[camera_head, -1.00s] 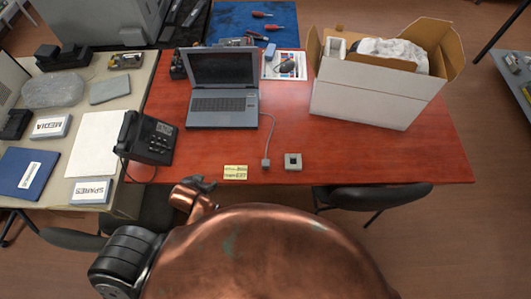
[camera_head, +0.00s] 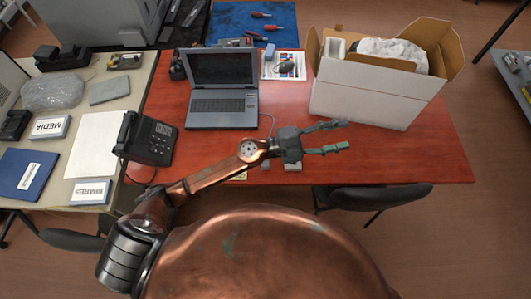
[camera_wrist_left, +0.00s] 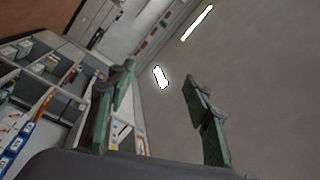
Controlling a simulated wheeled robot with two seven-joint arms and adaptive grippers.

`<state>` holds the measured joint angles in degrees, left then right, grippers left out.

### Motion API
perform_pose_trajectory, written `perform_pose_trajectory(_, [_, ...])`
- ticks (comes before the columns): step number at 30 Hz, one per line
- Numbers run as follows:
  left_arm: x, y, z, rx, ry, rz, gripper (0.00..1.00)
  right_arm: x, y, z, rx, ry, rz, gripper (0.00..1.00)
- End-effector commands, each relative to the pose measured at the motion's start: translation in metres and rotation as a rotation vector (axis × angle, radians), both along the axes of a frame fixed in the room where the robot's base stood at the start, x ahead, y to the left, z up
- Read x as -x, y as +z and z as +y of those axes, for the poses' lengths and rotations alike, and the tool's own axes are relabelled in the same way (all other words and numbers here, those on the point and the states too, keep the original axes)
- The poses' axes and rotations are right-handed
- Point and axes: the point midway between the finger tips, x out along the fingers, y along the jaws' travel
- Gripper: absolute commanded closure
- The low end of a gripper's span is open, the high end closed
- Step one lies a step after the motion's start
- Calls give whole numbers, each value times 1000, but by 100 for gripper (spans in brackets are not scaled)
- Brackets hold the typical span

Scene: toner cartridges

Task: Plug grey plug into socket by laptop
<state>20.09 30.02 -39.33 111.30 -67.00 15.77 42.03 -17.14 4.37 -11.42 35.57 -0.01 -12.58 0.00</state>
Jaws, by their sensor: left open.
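The grey plug (camera_head: 265,166) lies on the red table on its cable (camera_head: 270,122), which runs from the laptop (camera_head: 225,113); my left arm partly covers plug and cable. The grey square socket (camera_head: 292,167) sits just right of the plug, its upper part hidden by my left gripper. The plug is apart from the socket. My left gripper (camera_head: 345,134) is above the table, open and empty, fingers pointing right. In the left wrist view its two fingers (camera_wrist_left: 160,78) stand apart with nothing between them. My right gripper is not in view.
An open cardboard box (camera_head: 365,98) stands at the back right of the table. A black telephone (camera_head: 150,138) is left of my arm. A yellow note (camera_head: 239,177) is mostly hidden under the arm. The table's right front (camera_head: 420,160) is clear.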

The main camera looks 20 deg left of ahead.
Motion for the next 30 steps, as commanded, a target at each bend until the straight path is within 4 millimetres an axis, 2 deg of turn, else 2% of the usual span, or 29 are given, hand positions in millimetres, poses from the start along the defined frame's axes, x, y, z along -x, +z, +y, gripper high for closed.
perform_pose_trajectory(1, [17, -26, -21, -137, -119, -44, 54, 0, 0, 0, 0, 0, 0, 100])
perform_pose_trajectory(2, [28, -45, -30, -221, -188, -60, 54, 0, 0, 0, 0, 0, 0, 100])
perform_pose_trajectory(3, [40, -74, -35, -344, -272, -75, 54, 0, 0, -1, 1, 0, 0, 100])
perform_pose_trajectory(5, [51, -121, -29, -538, -376, -80, 54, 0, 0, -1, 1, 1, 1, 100])
perform_pose_trajectory(6, [53, -152, -17, -669, -429, -75, 54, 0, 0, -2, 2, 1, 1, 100])
perform_pose_trajectory(8, [50, -192, 10, -863, -484, -56, 54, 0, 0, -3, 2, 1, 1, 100])
perform_pose_trajectory(9, [45, -214, 31, -984, -507, -37, 54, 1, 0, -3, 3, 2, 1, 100])
perform_pose_trajectory(11, [33, -240, 67, -1155, -521, -3, 54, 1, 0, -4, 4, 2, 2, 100])
perform_pose_trajectory(12, [25, -252, 91, -1257, -521, 22, 54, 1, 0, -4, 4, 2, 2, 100])
perform_pose_trajectory(16, [-1, -271, 161, -1517, -489, 103, 54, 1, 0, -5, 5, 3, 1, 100])
perform_pose_trajectory(18, [-11, -273, 188, -1612, -467, 138, 54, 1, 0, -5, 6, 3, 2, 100])
perform_pose_trajectory(21, [-21, -273, 214, -1698, -439, 176, 54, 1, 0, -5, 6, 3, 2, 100])
perform_pose_trajectory(26, [-24, -279, 228, -1743, -426, 197, 54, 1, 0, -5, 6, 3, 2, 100])
perform_pose_trajectory(30, [-24, -297, 227, -1741, -427, 198, 54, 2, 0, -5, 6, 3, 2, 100])
